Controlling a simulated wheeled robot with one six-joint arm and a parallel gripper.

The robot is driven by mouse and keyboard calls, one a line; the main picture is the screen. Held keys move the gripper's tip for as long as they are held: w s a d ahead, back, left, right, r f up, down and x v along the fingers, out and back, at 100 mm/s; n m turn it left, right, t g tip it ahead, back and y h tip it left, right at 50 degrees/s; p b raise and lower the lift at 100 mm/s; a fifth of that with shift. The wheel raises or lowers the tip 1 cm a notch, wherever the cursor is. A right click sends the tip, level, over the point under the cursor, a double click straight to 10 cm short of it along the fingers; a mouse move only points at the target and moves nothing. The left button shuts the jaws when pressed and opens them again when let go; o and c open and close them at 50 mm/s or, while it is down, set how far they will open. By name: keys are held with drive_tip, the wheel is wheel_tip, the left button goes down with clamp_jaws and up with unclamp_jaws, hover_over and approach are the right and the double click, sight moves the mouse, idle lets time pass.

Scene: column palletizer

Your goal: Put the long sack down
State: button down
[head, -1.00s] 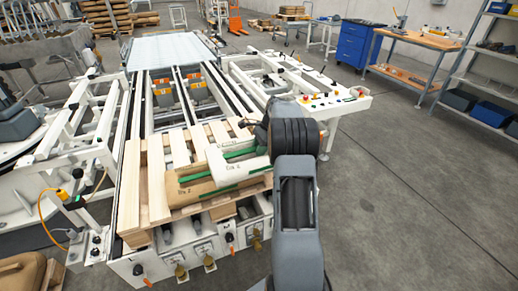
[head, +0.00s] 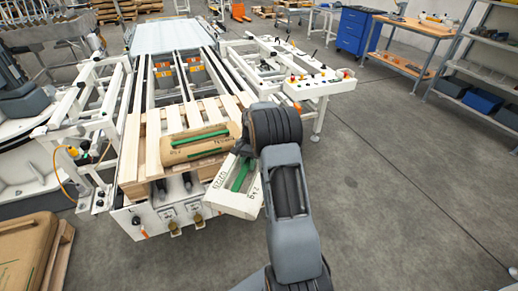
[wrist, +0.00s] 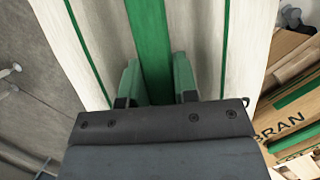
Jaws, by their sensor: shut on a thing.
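The long sack (head: 232,192) is white with a green stripe and dark print. In the head view it hangs tilted at the near right corner of the pallet (head: 130,155), partly past its front edge. My gripper (wrist: 157,85) is shut on it; its two green fingers straddle the green stripe in the wrist view, where the sack (wrist: 205,40) fills the middle. A brown sack (head: 195,145) with a green stripe lies on the pallet just behind the white one. It also shows at the right of the wrist view (wrist: 292,118).
The pallet sits at the near end of a white roller conveyor (head: 165,38). Another brown sack (head: 25,250) lies on a wooden pallet at lower left. A control panel (head: 310,85) stands right of the conveyor. The grey floor at right is open.

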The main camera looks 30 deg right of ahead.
sight(215, 192)
drive_tip(key=s+a+f+n+h, duration=0.1)
drive_tip(key=s+a+n, duration=0.1)
drive_tip(key=a, duration=0.3)
drive_tip(key=s+a+f+n+g+h+p, duration=0.1)
drive_tip(key=a+n, duration=0.3)
drive_tip(key=a, duration=0.1)
drive_tip(key=s+a+n+h+p, duration=0.1)
drive_tip(key=s+a+n, duration=0.1)
drive_tip(key=a, duration=0.3)
drive_tip(key=shift+s+f+n+g, duration=0.35)
drive_tip(key=shift+f+n+g, duration=0.05)
drive_tip(key=shift+n, duration=0.5)
drive_tip(key=shift+s+a+n, duration=0.2)
drive_tip(key=shift+a+n, duration=0.1)
drive_tip(key=shift+a, duration=0.35)
drive_tip(key=shift+s+f, duration=0.1)
